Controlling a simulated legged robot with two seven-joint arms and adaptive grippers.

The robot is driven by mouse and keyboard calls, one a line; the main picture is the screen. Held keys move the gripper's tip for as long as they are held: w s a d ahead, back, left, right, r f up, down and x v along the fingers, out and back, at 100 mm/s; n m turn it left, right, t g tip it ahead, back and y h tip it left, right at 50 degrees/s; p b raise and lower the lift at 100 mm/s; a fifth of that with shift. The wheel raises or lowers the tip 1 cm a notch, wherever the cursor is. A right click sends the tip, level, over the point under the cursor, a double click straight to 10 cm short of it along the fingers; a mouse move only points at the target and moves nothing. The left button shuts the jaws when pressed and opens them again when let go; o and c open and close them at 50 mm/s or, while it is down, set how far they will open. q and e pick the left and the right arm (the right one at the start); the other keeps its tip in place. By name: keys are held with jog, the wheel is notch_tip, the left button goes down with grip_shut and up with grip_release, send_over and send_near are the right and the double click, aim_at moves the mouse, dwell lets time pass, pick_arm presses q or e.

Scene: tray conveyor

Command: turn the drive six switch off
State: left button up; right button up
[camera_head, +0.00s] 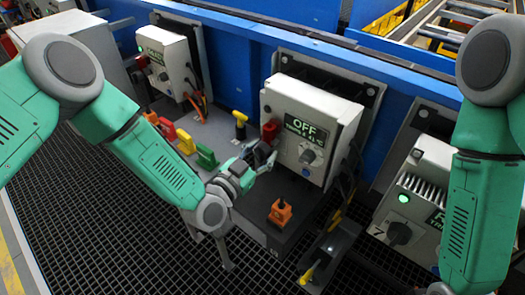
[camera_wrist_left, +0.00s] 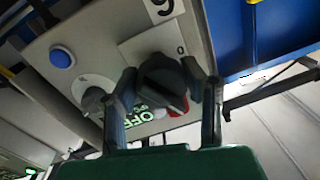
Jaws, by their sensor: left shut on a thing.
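The drive six box (camera_head: 310,128) is a pale cabinet in the middle of the head view, and its green-lit display (camera_head: 305,128) reads OFF. Its side panel fills the left wrist view, with a number plate (camera_wrist_left: 160,8) that looks like an upside-down 6. On that panel is a black rotary switch (camera_wrist_left: 162,78) with some red beside it and a 0 mark near it. My left gripper (camera_head: 262,153) is at the box's left side. In the left wrist view its fingers (camera_wrist_left: 160,70) are shut on the switch from both sides. My right gripper is out of the picture.
A similar box (camera_head: 168,58) stands at the left, and another (camera_head: 420,200) with a green light at the right. A blue rail (camera_head: 235,55) runs behind.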

pick_arm(q)
jog(key=shift+a+n, duration=0.15)
jog(key=shift+n, duration=1.25)
jog(key=o, duration=1.2)
jog(key=shift+c, duration=0.2)
jog(key=shift+s, duration=0.1)
jog(key=v, duration=1.2)
